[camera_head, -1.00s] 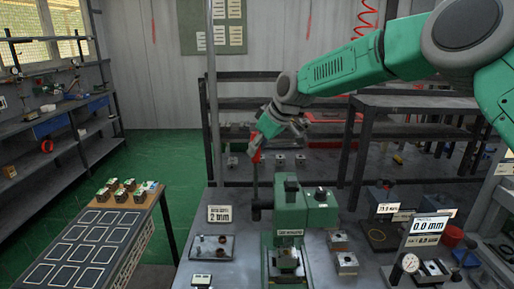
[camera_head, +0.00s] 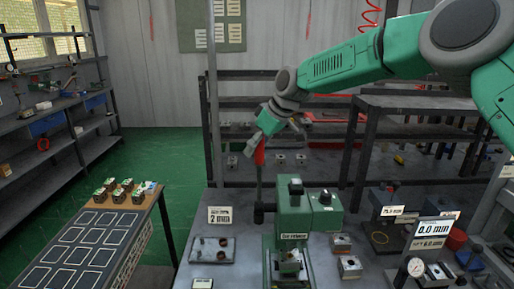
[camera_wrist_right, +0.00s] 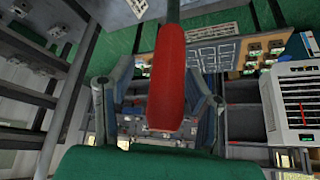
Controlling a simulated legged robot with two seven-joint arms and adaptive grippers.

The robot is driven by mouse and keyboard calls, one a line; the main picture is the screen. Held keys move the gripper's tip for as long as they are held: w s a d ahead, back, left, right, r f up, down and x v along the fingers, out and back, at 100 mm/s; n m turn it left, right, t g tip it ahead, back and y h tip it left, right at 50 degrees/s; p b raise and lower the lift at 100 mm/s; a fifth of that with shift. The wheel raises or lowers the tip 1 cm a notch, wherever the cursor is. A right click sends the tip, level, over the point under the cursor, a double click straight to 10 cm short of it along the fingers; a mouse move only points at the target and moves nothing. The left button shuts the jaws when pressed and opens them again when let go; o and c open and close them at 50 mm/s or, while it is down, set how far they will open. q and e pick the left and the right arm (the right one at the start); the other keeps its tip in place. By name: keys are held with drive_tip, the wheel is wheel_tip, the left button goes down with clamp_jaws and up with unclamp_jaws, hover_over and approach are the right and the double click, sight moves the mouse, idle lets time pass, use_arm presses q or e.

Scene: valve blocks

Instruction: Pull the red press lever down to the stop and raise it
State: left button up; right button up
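The green press (camera_head: 292,218) stands on the grey bench. Its lever (camera_head: 259,188) rises upright at the press's left side and ends in a red handle (camera_head: 260,154). My right gripper (camera_head: 258,140) is at the top of the handle, fingers pointing down. In the right wrist view the red handle (camera_wrist_right: 168,80) runs between the two fingers, its end towards the palm. The fingers are apart, with a gap seen on the handle's left and a smaller one on its right; I see no clear grip. My left gripper is not in view.
A tray with small parts (camera_head: 212,250) and a sign (camera_head: 221,215) are left of the press. Metal blocks (camera_head: 349,266) and a dial gauge (camera_head: 416,267) are to its right. A side table with marked squares (camera_head: 85,245) is at left. Dark shelving (camera_head: 240,100) stands behind.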

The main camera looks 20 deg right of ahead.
drive_tip(key=shift+s+d+r, duration=0.1)
drive_tip(key=shift+s+r, duration=0.15)
drive_tip(key=shift+r, duration=0.1)
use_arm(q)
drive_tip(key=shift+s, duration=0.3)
use_arm(e)
drive_tip(key=v, duration=1.1)
drive_tip(key=shift+w, duration=0.15)
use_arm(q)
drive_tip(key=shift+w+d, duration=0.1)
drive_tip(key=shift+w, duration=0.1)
use_arm(e)
drive_tip(key=shift+d, duration=0.15)
